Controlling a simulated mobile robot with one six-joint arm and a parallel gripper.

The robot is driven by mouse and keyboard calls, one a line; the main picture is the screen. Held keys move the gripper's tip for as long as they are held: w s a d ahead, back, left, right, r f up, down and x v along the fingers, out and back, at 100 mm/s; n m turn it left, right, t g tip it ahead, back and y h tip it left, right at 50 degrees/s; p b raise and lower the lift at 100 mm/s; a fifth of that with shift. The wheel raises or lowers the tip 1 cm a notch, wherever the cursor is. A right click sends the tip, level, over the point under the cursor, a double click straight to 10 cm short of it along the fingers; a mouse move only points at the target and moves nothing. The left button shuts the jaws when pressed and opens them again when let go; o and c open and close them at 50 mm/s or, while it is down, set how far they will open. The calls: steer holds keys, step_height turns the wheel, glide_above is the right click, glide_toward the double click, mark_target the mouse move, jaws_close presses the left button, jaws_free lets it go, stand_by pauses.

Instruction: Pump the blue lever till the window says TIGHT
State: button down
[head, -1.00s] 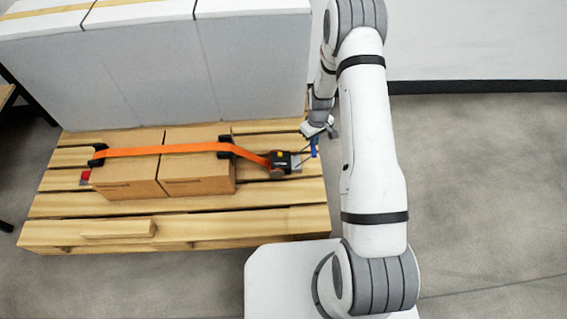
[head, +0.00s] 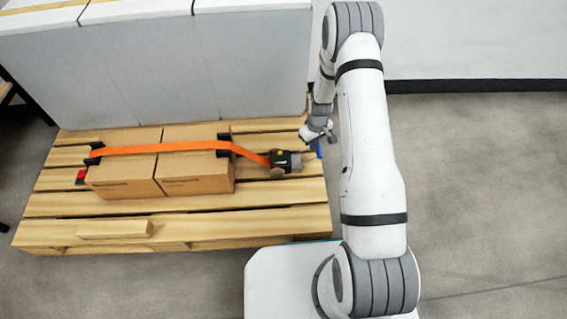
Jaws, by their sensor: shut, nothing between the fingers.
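The blue lever (head: 319,150) is a small blue piece at the right end of the pallet, partly hidden by my gripper. No readable window text shows at this size. An orange strap (head: 165,148) runs left from the ratchet over two cardboard boxes. My gripper (head: 321,136) is shut and empty, right by the blue lever; I cannot tell whether it touches it.
The wooden pallet (head: 120,229) carries the cardboard boxes (head: 196,173), with black corner guards under the strap. Tall grey-white blocks (head: 150,70) stand behind along the pallet's far side. The floor (head: 490,180) to the right is clear.

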steer(key=shift+f, duration=0.1)
steer(key=shift+f+b, duration=1.25)
steer(key=shift+f, duration=0.5)
step_height(320, 180, up, 8)
steer(key=p, duration=0.5)
steer(key=shift+f, duration=0.1)
